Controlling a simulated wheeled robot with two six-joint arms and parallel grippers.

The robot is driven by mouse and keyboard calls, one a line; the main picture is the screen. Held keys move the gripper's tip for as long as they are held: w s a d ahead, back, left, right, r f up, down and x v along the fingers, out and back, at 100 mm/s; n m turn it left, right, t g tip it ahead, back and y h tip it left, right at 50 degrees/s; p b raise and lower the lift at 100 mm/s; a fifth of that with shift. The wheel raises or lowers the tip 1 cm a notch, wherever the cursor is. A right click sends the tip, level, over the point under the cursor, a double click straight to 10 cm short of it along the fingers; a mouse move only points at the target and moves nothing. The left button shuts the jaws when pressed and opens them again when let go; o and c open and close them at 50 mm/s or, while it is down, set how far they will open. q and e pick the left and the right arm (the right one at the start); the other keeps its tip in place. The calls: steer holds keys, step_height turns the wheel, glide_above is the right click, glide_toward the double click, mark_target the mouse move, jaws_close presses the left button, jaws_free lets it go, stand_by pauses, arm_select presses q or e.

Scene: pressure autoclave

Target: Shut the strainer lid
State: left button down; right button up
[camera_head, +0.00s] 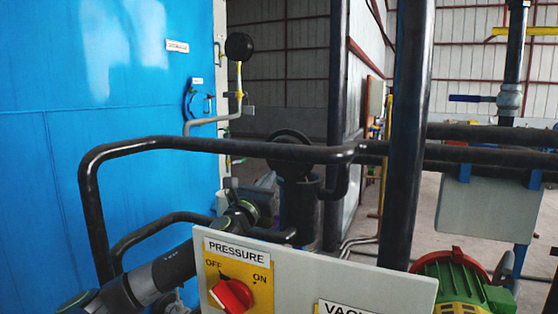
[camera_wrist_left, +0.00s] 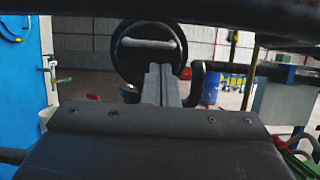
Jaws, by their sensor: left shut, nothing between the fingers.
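The strainer lid (camera_head: 289,170) is a dark round disc standing raised above the black cylindrical strainer body (camera_head: 300,215), partly behind a black rail. In the left wrist view the lid (camera_wrist_left: 128,62) faces the camera, with a pale bar handle (camera_wrist_left: 150,43) across its upper part. My left gripper (camera_head: 262,190) is just left of the strainer, below the rail. In the left wrist view its fingers (camera_wrist_left: 160,72) are together, empty, and overlap the lower part of the lid; I cannot tell whether they touch it. My right gripper is out of view.
A bent black rail (camera_head: 220,146) crosses in front of the strainer. A control panel (camera_head: 380,291) with a red pressure knob (camera_head: 231,296) stands in front. A blue tank wall (camera_head: 90,90) fills the left. A black post (camera_head: 408,120) and a green motor (camera_head: 450,288) are at right.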

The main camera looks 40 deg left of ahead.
arm_select(q)
steer(key=p+x, duration=0.2)
steer(key=x, duration=0.5)
stand_by(0.3)
steer(key=r+p, duration=0.1)
steer(key=p, duration=0.4)
steer(key=w+g+p, duration=0.1)
steer(key=p, duration=0.4)
steer(key=shift+w+a+r+g+p, duration=0.2)
steer(key=shift+r+g+p, duration=0.1)
steer(key=shift+r+p, duration=0.1)
steer(key=shift+f, duration=0.1)
